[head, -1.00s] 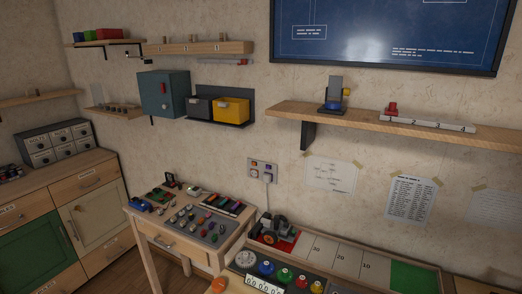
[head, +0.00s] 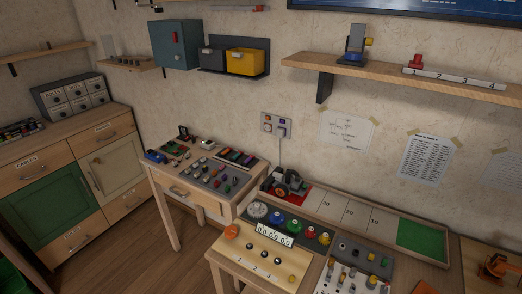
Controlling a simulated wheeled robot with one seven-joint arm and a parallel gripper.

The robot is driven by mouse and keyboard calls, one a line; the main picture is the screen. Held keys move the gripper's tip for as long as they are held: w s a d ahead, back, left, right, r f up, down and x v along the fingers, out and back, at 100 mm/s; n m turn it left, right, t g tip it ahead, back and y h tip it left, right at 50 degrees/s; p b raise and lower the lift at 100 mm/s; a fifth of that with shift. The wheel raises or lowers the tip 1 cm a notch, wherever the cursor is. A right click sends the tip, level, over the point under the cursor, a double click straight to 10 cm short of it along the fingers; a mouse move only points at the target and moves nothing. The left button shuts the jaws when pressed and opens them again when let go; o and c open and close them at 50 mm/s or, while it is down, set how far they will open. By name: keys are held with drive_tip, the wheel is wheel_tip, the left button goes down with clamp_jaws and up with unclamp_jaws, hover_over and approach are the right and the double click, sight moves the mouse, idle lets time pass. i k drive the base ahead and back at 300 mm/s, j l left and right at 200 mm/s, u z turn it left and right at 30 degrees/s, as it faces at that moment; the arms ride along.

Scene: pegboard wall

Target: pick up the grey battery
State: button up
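I cannot pick out the grey battery for certain in the head view. Several small parts sit on a dark panel (head: 207,177) on the small wooden table (head: 200,194); they are too small to tell apart. More small parts, some grey and upright, stand on a light board (head: 338,285) at the bottom edge. My gripper is not in view.
A wooden bench with a dial (head: 257,211), colored knobs and a number strip (head: 275,236) fills the lower middle. A wall shelf (head: 400,78) is at upper right. A drawer cabinet (head: 75,185) stands left. Open floor (head: 150,255) lies between cabinet and tables.

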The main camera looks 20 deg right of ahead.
sight(298, 182)
drive_tip(key=i+l+u, duration=0.2)
drive_tip(key=i, duration=0.25)
drive_tip(key=i+l+u, duration=0.2)
drive_tip(key=i, duration=0.25)
drive_tip(key=i+l+u, duration=0.2)
drive_tip(key=i, duration=0.25)
